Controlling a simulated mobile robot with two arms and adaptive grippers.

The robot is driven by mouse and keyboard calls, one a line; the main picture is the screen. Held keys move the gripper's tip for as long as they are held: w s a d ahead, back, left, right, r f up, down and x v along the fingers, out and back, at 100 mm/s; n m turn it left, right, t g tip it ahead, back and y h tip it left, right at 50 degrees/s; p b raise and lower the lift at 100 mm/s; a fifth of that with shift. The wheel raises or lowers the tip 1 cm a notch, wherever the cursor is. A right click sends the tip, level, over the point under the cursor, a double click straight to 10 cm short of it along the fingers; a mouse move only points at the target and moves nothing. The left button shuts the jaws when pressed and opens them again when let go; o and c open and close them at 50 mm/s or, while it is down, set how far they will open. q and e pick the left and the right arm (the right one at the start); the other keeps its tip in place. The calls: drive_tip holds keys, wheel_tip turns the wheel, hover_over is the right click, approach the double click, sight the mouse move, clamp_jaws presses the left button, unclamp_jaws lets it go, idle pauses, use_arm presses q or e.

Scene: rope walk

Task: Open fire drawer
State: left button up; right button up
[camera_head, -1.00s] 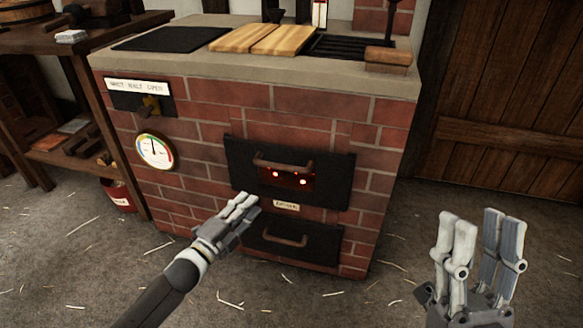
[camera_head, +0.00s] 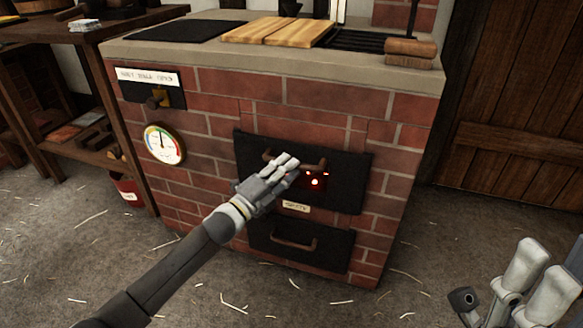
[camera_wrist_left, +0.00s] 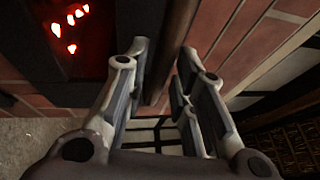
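The brick stove has an upper black drawer front (camera_head: 345,190) with a glowing red opening (camera_head: 315,181) and a curved brown handle (camera_head: 319,164). It looks closed. A lower black drawer front (camera_head: 270,245) with its own brown handle (camera_head: 293,243) sits below and looks closed too. My left gripper (camera_head: 286,163) is at the upper handle and hides its middle. In the left wrist view its fingers are apart, with the brown handle (camera_wrist_left: 174,45) between or just beyond them; contact cannot be told. My right gripper (camera_head: 510,300) is open and empty at lower right, partly cut off.
A pressure-style gauge (camera_head: 164,144) and a labelled switch plate (camera_head: 152,90) are on the stove's left. Wooden boards (camera_head: 278,32) lie on its top. A wooden shelf table (camera_head: 85,35) stands at left. The straw-strewn floor (camera_head: 130,285) in front is clear.

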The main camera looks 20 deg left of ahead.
sight(309, 151)
use_arm(q)
drive_tip(key=shift+x, duration=1.15)
clamp_jaws()
